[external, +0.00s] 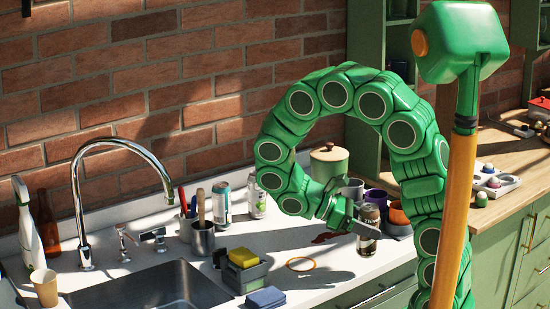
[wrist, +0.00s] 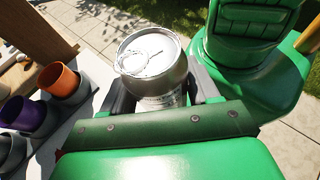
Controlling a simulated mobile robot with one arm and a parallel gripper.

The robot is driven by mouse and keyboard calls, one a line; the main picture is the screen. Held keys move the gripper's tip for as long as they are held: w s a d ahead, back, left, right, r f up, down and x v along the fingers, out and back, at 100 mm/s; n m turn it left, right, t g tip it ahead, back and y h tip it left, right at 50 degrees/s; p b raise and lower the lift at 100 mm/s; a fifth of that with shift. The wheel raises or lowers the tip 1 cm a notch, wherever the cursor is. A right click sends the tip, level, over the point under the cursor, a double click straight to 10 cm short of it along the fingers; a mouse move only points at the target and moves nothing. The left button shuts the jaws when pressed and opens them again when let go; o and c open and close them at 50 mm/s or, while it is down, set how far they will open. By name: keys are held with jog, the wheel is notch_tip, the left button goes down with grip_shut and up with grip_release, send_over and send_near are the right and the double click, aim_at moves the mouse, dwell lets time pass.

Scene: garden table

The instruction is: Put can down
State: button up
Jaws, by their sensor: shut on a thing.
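The can's lower part is hidden in the wrist view. I cannot tell whether its base touches the counter. Two other cans, one silver-blue (external: 222,204) and one pale (external: 257,197), stand farther back on the counter.
An orange cup (wrist: 60,80) and a purple cup (wrist: 25,117) sit beside the can. A green lidded canister (external: 330,163) stands behind my arm. A caddy with a yellow sponge (external: 242,257), a ring (external: 300,264) and the sink (external: 150,290) lie left. The counter between ring and can is mostly clear.

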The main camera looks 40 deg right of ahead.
jog(key=w+a+f+m+g+y, duration=0.2)
jog(key=w+a+m+g+y, duration=0.4)
jog(key=m+y, duration=0.65)
jog(key=w+a+r+m+t+y, duration=0.2)
jog(key=w+r+m+t+y, duration=0.3)
jog(key=w+m+t+y, duration=0.45)
jog(key=w+d+r+m+t+h, duration=0.2)
jog(key=w+d+r+m+t, duration=0.3)
jog(key=w+d+m+t, duration=0.3)
jog(key=w+d+r+m+t+h, duration=0.2)
jog(key=w+d+r+m+t, duration=0.3)
jog(key=d+m+t, duration=0.45)
jog(key=shift+w+d+f+n+g+y, duration=0.1)
jog(key=shift+w+d+f+n+g, duration=0.4)
jog(key=shift+w+f, duration=2.2)
jog(key=shift+w+d+f+n+t+y, duration=0.1)
jog(key=shift+w+d+f+n, duration=0.45)
jog(key=shift+w+f, duration=2.1)
jog(key=shift+w+d+f+n+g+y, duration=0.2)
jog(key=shift+w+d+f, duration=0.65)
jog(key=shift+w+f, duration=1.85)
